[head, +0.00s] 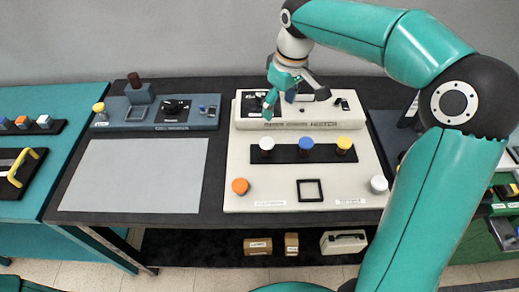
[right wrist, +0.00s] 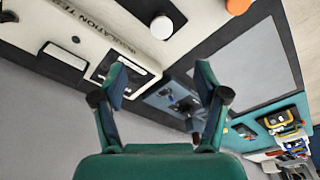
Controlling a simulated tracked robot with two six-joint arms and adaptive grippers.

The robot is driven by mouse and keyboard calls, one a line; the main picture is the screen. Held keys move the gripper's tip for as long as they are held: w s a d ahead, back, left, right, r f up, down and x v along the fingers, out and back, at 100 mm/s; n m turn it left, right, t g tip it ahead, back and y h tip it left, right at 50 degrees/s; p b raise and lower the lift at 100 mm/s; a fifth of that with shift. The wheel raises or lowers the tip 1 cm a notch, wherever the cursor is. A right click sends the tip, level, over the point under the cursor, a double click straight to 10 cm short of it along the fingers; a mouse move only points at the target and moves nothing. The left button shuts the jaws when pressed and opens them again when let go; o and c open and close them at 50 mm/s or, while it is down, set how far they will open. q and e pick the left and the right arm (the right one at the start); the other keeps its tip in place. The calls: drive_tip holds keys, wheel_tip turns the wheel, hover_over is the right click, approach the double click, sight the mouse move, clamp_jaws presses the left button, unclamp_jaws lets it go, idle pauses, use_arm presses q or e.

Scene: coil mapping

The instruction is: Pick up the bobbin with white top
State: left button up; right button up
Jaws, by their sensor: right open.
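The bobbin with white top (head: 267,143) stands at the left end of a black strip (head: 287,154) on the cream test unit. Beside it stand a blue-topped bobbin (head: 306,143) and a yellow-topped one (head: 344,143). My right gripper (head: 295,97) is open and empty over the unit's raised back part, behind the strip and apart from the bobbins. The right wrist view shows its spread fingers (right wrist: 161,68) with nothing between them, and the white top (right wrist: 162,27) beyond them near the upper edge. My left gripper is not in view.
The cream unit also bears an orange knob (head: 240,186), a white knob (head: 378,184) and a black square frame (head: 310,190). A grey mat (head: 135,175) lies clear to the left. A blue-grey device (head: 155,113) stands behind it. Small coloured-top pieces sit at the far left.

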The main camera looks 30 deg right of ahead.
sight(267, 142)
drive_tip(key=f, duration=0.4)
drive_tip(key=w+f, duration=0.1)
drive_tip(key=f, duration=0.3)
drive_tip(key=w+f, duration=0.1)
drive_tip(key=f, duration=0.3)
drive_tip(key=shift+w+a+f, duration=0.1)
drive_tip(key=shift+w+a, duration=0.1)
drive_tip(key=shift+a, duration=0.05)
drive_tip(key=shift+w+a+f+p, duration=0.15)
drive_tip(key=shift+w+f+p, duration=0.1)
drive_tip(key=shift+f, duration=1.25)
drive_tip(key=shift+w+a+f+p, duration=0.1)
drive_tip(key=shift+w+f, duration=0.1)
drive_tip(key=shift+f, duration=1.25)
drive_tip(key=c, duration=1.3)
drive_tip(key=shift+r, duration=0.15)
